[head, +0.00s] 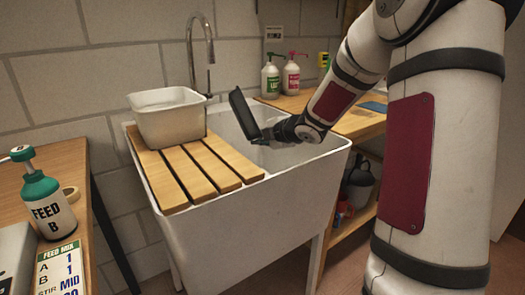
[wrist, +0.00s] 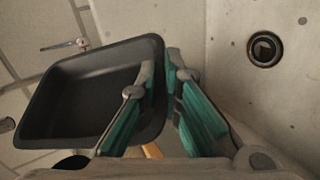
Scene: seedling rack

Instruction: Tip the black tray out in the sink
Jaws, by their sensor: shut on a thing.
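The black tray (head: 244,115) is held tilted steeply, nearly on edge, over the white sink (head: 262,208) in the head view. In the wrist view the black tray (wrist: 85,98) shows its empty-looking inside. My gripper (wrist: 162,85) is shut on the near rim of the tray, one finger inside and one outside. In the head view my gripper (head: 268,134) reaches in from the right, above the basin. The sink floor with its round drain (wrist: 265,48) shows to the right of the tray in the wrist view. No water or liquid is visible in the tray.
A white tub (head: 168,122) stands on wooden slats (head: 190,172) across the sink's left part. A tap (head: 200,50) rises behind. Pump bottles (head: 270,78) stand on the right bench. A Feed B bottle (head: 45,205) stands on the left table.

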